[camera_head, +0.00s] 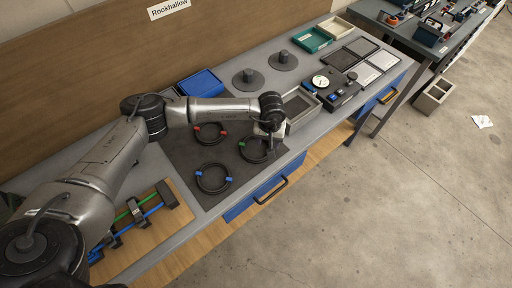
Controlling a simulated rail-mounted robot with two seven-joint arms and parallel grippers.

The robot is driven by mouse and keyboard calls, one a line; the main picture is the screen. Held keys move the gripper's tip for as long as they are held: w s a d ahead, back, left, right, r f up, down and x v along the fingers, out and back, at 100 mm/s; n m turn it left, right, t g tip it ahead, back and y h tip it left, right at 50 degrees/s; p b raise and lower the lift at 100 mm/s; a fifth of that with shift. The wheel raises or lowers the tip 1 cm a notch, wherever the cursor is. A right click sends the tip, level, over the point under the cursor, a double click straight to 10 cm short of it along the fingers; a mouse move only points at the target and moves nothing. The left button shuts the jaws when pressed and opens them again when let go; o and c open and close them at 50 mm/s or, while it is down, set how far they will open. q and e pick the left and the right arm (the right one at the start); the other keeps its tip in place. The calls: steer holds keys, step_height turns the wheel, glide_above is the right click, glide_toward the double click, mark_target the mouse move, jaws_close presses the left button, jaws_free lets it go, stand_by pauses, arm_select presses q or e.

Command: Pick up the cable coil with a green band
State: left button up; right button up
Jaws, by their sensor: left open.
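Three black cable coils lie on a dark mat (182,150) on the bench. The coil with a green band (246,157) is the right one; its green band shows on its left side. The coil with red bands (205,142) lies to its upper left, and the coil with blue bands (213,192) to its lower left. My left gripper (270,147) points down over the right side of the green-banded coil and hides part of it. It is open; I cannot tell whether its fingers touch the coil. My right gripper is not in view.
A grey tray (300,104) and a dial gauge device (335,88) stand just right of my left gripper. A blue bin (200,83) and two dark round stands (248,80) are behind. A wooden board with green and blue tubes (135,218) lies at left.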

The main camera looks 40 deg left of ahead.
arm_select(q)
steer(key=shift+w+d+f, duration=0.1)
steer(key=shift+w+f, duration=0.1)
steer(key=shift+f, duration=1.2)
steer(key=shift+w+f, duration=0.2)
steer(key=shift+f, duration=1.2)
jaws_close()
steer(key=shift+r, duration=0.1)
